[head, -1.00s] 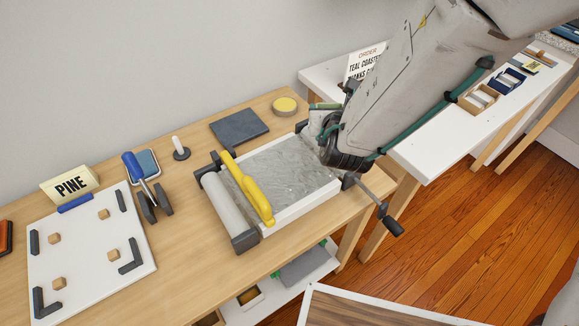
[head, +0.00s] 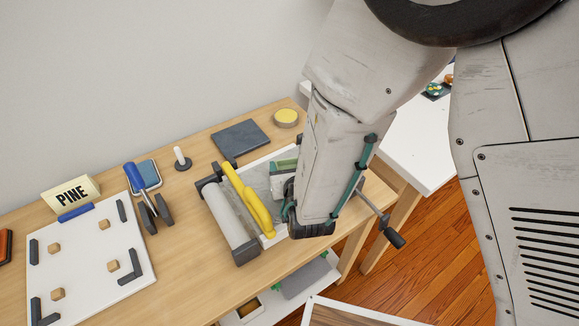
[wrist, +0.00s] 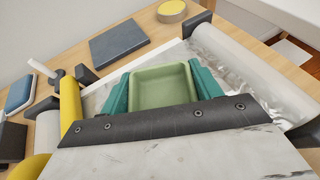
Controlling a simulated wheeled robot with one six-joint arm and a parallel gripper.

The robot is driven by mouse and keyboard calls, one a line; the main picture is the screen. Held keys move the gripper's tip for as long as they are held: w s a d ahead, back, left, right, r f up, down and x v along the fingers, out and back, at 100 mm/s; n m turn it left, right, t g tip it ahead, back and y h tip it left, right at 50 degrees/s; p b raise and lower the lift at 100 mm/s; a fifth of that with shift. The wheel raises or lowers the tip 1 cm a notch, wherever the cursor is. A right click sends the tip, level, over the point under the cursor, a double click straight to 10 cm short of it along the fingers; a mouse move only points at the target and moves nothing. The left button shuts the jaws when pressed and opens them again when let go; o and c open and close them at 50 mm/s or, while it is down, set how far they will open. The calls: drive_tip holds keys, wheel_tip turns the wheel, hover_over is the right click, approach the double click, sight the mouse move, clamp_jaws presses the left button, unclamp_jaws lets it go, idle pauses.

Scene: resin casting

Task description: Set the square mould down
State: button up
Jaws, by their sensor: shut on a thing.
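The square mould (wrist: 162,86) is a shallow, pale green tray, empty and about level in the wrist view. My gripper (wrist: 163,92) is shut on it, with a teal finger against its left and right sides. In the head view the mould (head: 285,164) shows only in part, behind my gripper (head: 284,185). It is over the grey marbled sheet (wrist: 225,150) on the white-edged bed of a roller device. I cannot tell whether its underside touches the sheet.
A yellow-handled bar (head: 247,197) and a roller (head: 228,215) lie left of the mould. A second roller (wrist: 245,65) is at the right in the wrist view. A dark slate (head: 240,139) and yellow disc (head: 286,117) lie behind. A crank (head: 390,232) sticks out at the right.

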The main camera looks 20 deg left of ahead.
drive_tip(key=shift+f, duration=0.55)
drive_tip(key=shift+f, duration=0.2)
drive_tip(key=o, duration=1)
drive_tip(key=shift+r, duration=0.1)
